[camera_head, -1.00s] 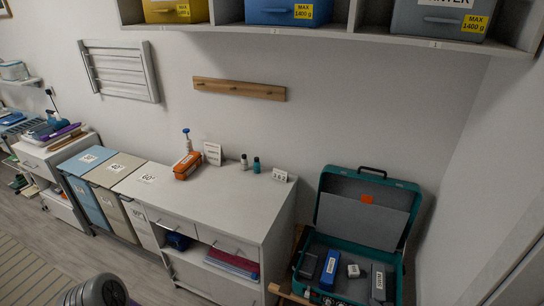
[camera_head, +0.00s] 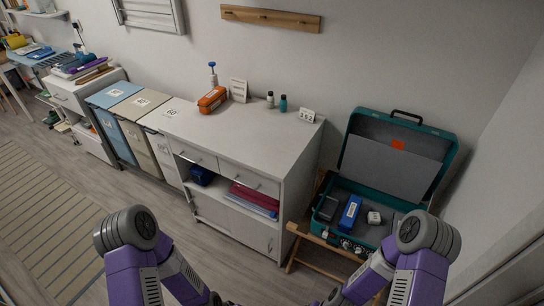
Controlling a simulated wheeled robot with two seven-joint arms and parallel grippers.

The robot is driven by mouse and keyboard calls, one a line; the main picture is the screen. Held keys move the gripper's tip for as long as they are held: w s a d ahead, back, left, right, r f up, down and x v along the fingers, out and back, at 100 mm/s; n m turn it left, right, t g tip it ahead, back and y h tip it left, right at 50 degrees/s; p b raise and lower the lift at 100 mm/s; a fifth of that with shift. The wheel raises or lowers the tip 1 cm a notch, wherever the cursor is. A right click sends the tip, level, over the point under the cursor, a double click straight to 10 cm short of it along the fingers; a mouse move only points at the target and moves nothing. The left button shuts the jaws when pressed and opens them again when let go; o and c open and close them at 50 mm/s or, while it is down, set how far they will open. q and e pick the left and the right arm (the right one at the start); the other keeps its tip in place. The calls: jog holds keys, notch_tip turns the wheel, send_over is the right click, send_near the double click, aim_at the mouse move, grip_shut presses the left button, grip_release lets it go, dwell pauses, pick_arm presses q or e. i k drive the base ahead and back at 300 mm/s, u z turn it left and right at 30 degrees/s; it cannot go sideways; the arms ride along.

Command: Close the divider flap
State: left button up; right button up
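The divider flap (camera_head: 386,166) is a flat grey panel leaning up against the inside of the raised lid of a teal case (camera_head: 447,166). It has an orange tab (camera_head: 398,145) near its top edge. The case stands open at the right on a wooden folding stand (camera_head: 293,247). Both of my purple arms come in at the bottom edge, the right one in front of part of the case. My grippers are below the picture edge, so their state is hidden.
Small items lie in the case, including a blue labelled box (camera_head: 349,212), a dark box (camera_head: 328,208) and a white one (camera_head: 374,217). A white cabinet (camera_head: 246,132) stands left of the case; a wall is close on its right.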

aim_at(391, 170)
jog(key=u, duration=0.2)
jog(key=i, duration=1.1)
jog(key=z, duration=0.7)
